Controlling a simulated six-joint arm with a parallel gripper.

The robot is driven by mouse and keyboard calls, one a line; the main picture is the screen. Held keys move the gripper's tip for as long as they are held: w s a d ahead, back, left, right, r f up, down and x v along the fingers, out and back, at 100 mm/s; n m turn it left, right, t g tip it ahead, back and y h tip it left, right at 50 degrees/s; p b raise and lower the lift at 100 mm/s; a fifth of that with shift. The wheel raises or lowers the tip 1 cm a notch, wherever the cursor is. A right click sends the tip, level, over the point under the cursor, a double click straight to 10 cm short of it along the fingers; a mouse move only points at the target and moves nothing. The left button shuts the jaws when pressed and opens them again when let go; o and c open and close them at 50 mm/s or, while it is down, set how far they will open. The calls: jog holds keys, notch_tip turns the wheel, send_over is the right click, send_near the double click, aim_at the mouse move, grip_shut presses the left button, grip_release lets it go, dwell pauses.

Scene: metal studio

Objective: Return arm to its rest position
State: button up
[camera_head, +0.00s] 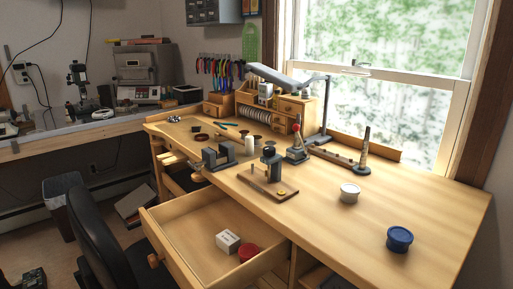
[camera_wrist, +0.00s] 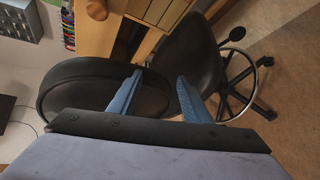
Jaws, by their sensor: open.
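My gripper (camera_wrist: 160,75) shows in the wrist view with its two blue fingers apart and nothing between them. It points toward a dark chair (camera_wrist: 185,45), whose rounded parts fill the space behind the fingers. The wrist view is turned sideways, with wooden furniture at the top. I cannot make out my gripper in the head view. The wooden workbench (camera_head: 430,205) stands there with an open drawer (camera_head: 185,235) at its front.
The drawer holds a white box (camera_head: 228,241) and a red round container (camera_head: 249,252). A white jar (camera_head: 349,192) and a blue jar (camera_head: 399,239) stand on the bench's right side. A black chair (camera_head: 95,235) is left of the drawer. Tools crowd the bench's middle.

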jog(key=s+d+f+n+g, duration=0.1)
jog(key=s+d+f+g, duration=0.3)
jog(key=f, duration=0.5)
jog(key=s+d+f+n+g, duration=0.2)
jog(key=s+d+f, duration=0.3)
jog(key=f, duration=0.5)
jog(key=s+d+m+g+h+p, duration=0.1)
jog(key=s+d+m+g+p, duration=0.3)
jog(key=d, duration=0.6)
jog(key=s+d+r+m+g+y+p, duration=0.25)
jog(key=d+r+m+g+p, duration=0.55)
jog(key=d+r, duration=1.15)
jog(key=w+d+r+m+t+p, duration=0.2)
jog(key=w+d+r+m+p, duration=0.1)
jog(key=d+r+p, duration=0.3)
jog(key=w+d+r+m+t+y+p, duration=0.1)
jog(key=w+d+r+m+p, duration=0.3)
jog(key=r, duration=0.6)
jog(key=d+m+t+p, duration=0.1)
jog(key=d+m, duration=0.1)
jog(key=shift+w+d+m+p, duration=0.15)
jog(key=shift+d+m+p, duration=0.15)
jog(key=shift+p, duration=0.1)
